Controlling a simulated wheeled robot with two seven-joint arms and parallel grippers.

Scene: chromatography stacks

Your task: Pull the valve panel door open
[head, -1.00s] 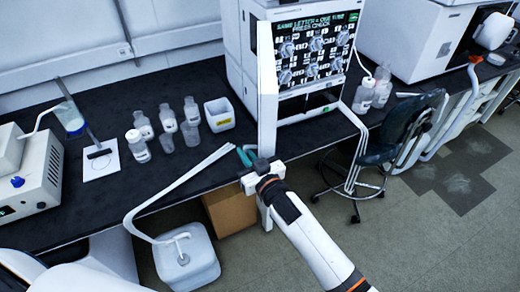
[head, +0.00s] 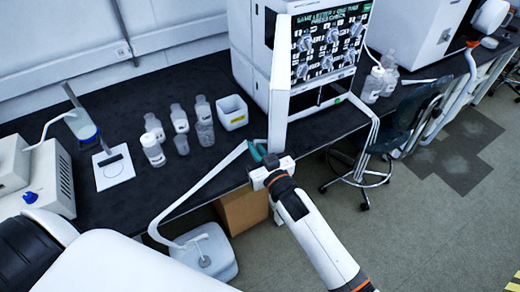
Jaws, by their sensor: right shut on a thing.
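The valve panel door (head: 279,85) is a tall, narrow white panel at the left front edge of the instrument stack. It stands out from the stack, and the valve panel (head: 325,50) with its several knobs is exposed beside it. My right gripper (head: 265,160) is at the door's lower end, over the bench's front edge. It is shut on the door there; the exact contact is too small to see. A teal piece (head: 258,152) shows at the fingertips. My left arm crosses the lower left corner, but its gripper is out of the picture.
Several bottles (head: 180,120) and a white bin (head: 233,112) stand on the black bench (head: 110,210) left of the stack. A white canister (head: 205,250) with a hose and a cardboard box (head: 243,210) are below. A chair (head: 385,150) is at right.

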